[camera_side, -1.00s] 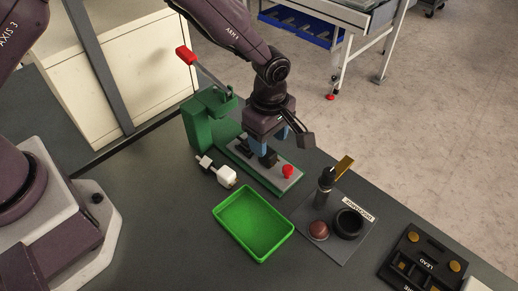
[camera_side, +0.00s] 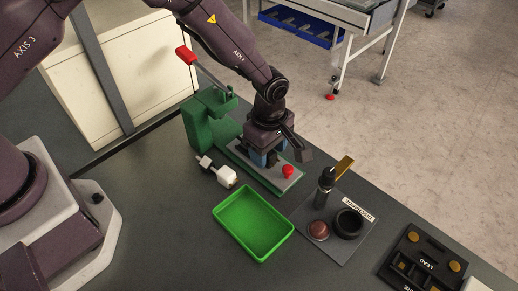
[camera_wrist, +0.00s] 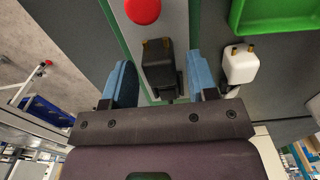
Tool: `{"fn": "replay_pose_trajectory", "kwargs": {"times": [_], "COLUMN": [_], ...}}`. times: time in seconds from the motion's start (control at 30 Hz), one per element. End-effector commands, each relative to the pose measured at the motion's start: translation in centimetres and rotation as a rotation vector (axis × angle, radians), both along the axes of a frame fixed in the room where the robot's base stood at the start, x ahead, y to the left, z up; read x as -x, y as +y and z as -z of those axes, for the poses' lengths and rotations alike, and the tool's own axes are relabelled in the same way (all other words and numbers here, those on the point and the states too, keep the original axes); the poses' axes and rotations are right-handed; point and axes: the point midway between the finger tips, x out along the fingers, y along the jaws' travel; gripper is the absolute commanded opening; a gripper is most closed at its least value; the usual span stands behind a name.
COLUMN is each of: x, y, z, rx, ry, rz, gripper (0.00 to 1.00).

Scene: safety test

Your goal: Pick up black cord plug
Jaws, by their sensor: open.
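The black cord plug (camera_wrist: 158,66) with two brass prongs sits on the grey plate of the green fixture, and in the wrist view it lies between my open fingers. My gripper (camera_wrist: 162,80) has blue fingertips, one on each side of the plug, with a gap visible on both sides. In the side view my gripper (camera_side: 264,158) is low over the fixture plate and mostly hides the plug. I cannot tell how far down the fingers reach along the plug.
A red button (camera_side: 288,171) is on the plate close to my gripper. The green fixture (camera_side: 208,120) with a red-handled lever rises behind. A white plug (camera_side: 227,177) and an empty green tray (camera_side: 222,222) are nearby. A discharge mat (camera_side: 343,254) lies right.

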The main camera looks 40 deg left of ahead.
Motion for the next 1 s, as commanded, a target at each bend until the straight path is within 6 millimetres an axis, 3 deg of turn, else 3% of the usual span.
{"fn": "replay_pose_trajectory", "kwargs": {"times": [0.07, 0.27, 0.47, 1.0], "x": [0.0, 0.0, 0.0, 0.0], "y": [0.0, 0.0, 0.0, 0.0], "z": [0.0, 0.0, -0.4, -4.8], "rx": [0.0, 0.0, 0.0, 0.0], "ry": [0.001, 0.001, -0.001, -0.001], "rz": [0.0, 0.0, 0.001, 0.002], "gripper": [0.53, 0.07, 0.07, 0.07]}}
